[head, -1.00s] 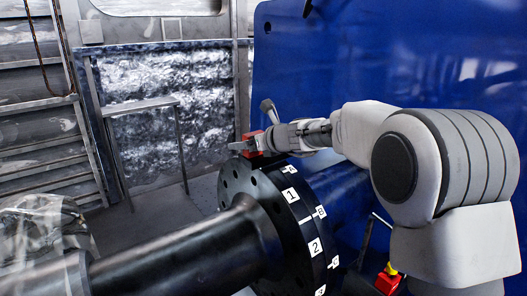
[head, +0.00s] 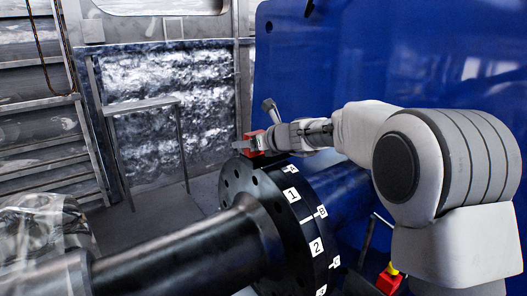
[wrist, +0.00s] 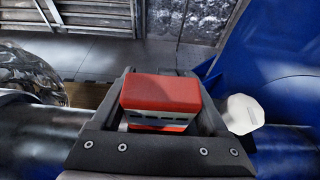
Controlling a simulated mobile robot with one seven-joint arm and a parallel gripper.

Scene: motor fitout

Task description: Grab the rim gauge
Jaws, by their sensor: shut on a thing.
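The rim gauge appears to be the red block (head: 258,140) at the top of the black flange (head: 262,205) with white number labels. In the wrist view the red block (wrist: 162,95) has a pale band with dark marks and sits between the two dark fingers. My gripper (head: 250,146) is shut on it, and it also shows in the wrist view (wrist: 160,100). The gripper is at the flange's top edge in the head view. I cannot tell whether the block touches the rim, and its lower part is hidden.
A thick dark shaft (head: 185,252) runs from the flange to the lower left. A large blue panel (head: 400,60) stands behind my arm. A red and yellow object (head: 389,280) is low on the right. A plastic-wrapped part (head: 40,225) is at left.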

